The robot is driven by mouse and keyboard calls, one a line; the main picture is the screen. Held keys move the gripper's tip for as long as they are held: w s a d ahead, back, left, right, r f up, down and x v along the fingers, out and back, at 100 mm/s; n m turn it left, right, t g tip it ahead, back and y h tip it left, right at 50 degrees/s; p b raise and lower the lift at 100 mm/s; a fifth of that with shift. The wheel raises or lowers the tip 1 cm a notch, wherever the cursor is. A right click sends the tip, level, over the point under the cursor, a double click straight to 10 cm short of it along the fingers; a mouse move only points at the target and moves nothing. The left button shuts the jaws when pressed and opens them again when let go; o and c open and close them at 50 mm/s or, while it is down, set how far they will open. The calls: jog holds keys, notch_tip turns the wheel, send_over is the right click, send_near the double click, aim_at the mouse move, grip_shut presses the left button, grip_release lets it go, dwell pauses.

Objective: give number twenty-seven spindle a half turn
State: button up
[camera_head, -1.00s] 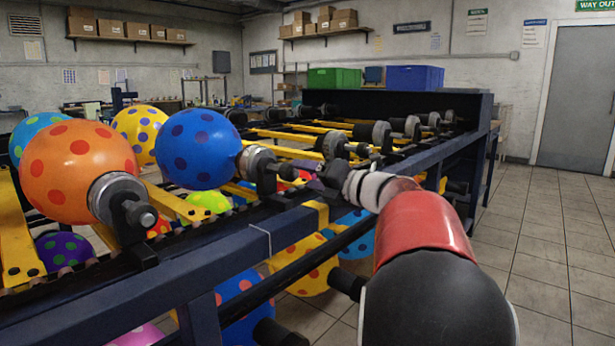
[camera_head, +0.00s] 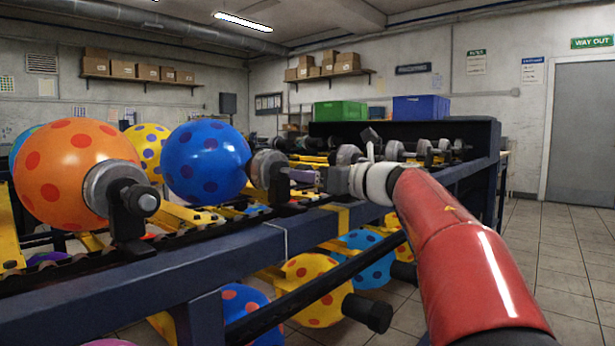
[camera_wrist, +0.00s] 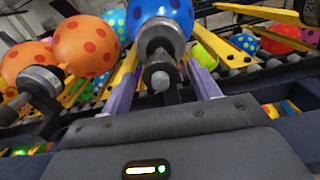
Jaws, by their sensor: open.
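No spindle number is readable, so I cannot tell from a label which is number twenty-seven. A grey and black spindle (camera_head: 268,171) carries a blue balloon with dark spots (camera_head: 205,160). My gripper (camera_head: 303,178) is just right of this spindle's outer end in the head view. In the wrist view, the open purple fingers of my gripper (camera_wrist: 161,62) lie either side of the same spindle (camera_wrist: 159,55), whose round end knob points at the camera. I see a gap on both sides and no contact. The blue balloon (camera_wrist: 163,10) is behind it.
A neighbouring spindle (camera_head: 120,192) with an orange spotted balloon (camera_head: 75,165) stands to the left. The dark blue rack rail (camera_head: 225,252) runs below the spindles. More balloons hang on a lower level. Open tiled floor (camera_head: 560,255) lies to the right.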

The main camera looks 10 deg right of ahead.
aim_at(277, 171)
jog(key=shift+x, duration=1.6)
jog(key=shift+c, duration=0.4)
jog(key=c, duration=0.9)
jog(key=shift+p, duration=0.3)
jog(key=m+p, duration=0.2)
jog(key=m, duration=0.1)
jog(key=shift+r+p, duration=0.15)
jog(key=shift+p, duration=0.25)
jog(key=shift+d+m+p, duration=0.1)
jog(key=shift+m+p, duration=0.8)
jog(key=shift+m, duration=0.4)
jog(key=shift+f, duration=0.2)
